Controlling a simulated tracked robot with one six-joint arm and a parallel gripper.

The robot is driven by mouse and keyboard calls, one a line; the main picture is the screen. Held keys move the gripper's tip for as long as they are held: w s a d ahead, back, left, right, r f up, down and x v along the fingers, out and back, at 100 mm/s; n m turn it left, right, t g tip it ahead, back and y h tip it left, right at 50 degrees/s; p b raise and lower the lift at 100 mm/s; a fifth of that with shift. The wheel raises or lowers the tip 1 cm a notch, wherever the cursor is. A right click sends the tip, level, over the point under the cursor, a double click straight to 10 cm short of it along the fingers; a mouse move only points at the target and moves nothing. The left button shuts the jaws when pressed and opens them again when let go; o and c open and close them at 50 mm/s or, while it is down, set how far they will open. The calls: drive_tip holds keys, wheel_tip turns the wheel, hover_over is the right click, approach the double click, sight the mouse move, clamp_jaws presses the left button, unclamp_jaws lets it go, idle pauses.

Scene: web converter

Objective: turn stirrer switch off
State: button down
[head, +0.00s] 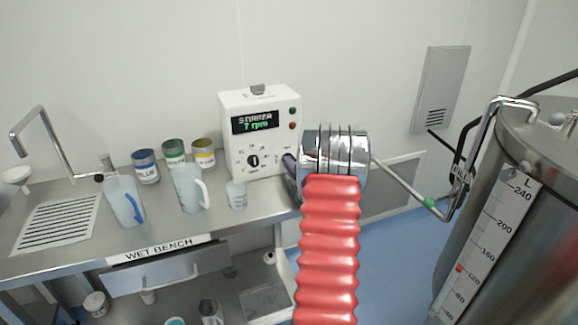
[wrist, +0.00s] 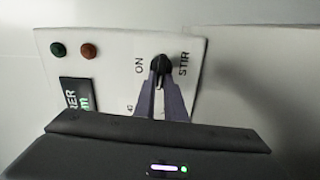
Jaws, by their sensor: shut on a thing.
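The white stirrer control box (head: 262,100) stands on the bench, its display reading 7 rpm. In the wrist view, the stirrer switch (wrist: 160,63) is a small black knob on its panel, between the words ON and STIR. My gripper (wrist: 160,76) reaches the panel with both purple-grey fingers shut on this knob. Which way the knob points is hard to tell. In the head view, the fingers show only partly at the box's lower right (head: 289,162), and my arm hides the switch.
A larger black dial (head: 253,160) is on the box front, with green and red lights (head: 292,125) to its upper right. A beaker (head: 236,194), a jug (head: 189,188) and paint tins stand on the bench (head: 235,222) left. A steel tank (head: 490,240) stands at right.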

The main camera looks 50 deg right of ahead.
drive_tip(key=shift+w+a+f+n, duration=0.1)
drive_tip(key=shift+n, duration=0.5)
drive_tip(key=c, duration=1.8)
unclamp_jaws()
drive_tip(key=v, duration=1.4)
